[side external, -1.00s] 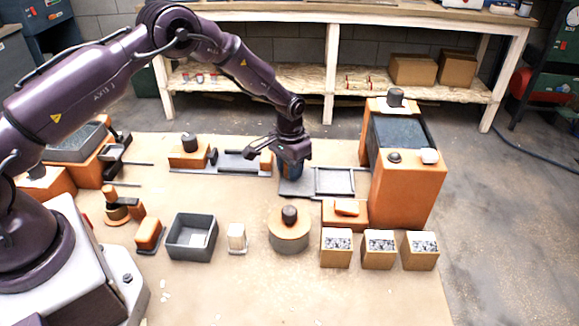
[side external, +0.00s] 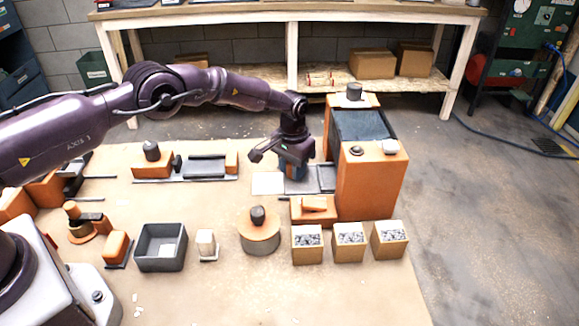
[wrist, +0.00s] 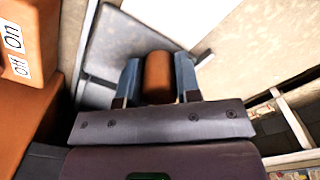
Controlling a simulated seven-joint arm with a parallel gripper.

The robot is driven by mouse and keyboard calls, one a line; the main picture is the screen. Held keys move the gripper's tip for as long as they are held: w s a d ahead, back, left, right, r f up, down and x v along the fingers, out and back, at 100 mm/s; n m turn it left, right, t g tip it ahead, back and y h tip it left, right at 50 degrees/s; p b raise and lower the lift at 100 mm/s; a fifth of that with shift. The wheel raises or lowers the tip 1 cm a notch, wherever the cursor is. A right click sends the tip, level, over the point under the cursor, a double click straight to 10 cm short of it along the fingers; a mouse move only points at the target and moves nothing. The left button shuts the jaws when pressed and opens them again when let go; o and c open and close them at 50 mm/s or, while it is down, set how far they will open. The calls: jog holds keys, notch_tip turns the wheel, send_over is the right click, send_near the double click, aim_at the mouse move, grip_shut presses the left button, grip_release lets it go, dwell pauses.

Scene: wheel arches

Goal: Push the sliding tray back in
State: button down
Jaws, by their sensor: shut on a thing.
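The sliding tray (side external: 300,186) is a flat grey plate lying low, just left of the tall orange housing (side external: 370,185). Its right part lies close to the housing's left side. My gripper (side external: 293,174) points down over the tray. In the wrist view its two blue fingers (wrist: 158,80) are shut on an upright orange-brown knob (wrist: 158,72), one finger on each side. The grey tray surface (wrist: 140,42) shows behind the knob. The knob is mostly hidden in the side view. How far the tray reaches into the housing cannot be seen.
A pale square (side external: 267,183) lies left of the tray. A low orange block (side external: 313,209) stands in front of it, and bins of grey pieces (side external: 308,243) stand nearer. An orange block with On and Off labels (wrist: 28,50) is at the wrist view's left.

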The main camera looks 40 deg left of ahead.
jog(key=c, duration=0.8)
grip_release()
jog(key=shift+r, duration=0.15)
notch_tip(320, 180, up, 13)
jog(key=shift+d, duration=0.1)
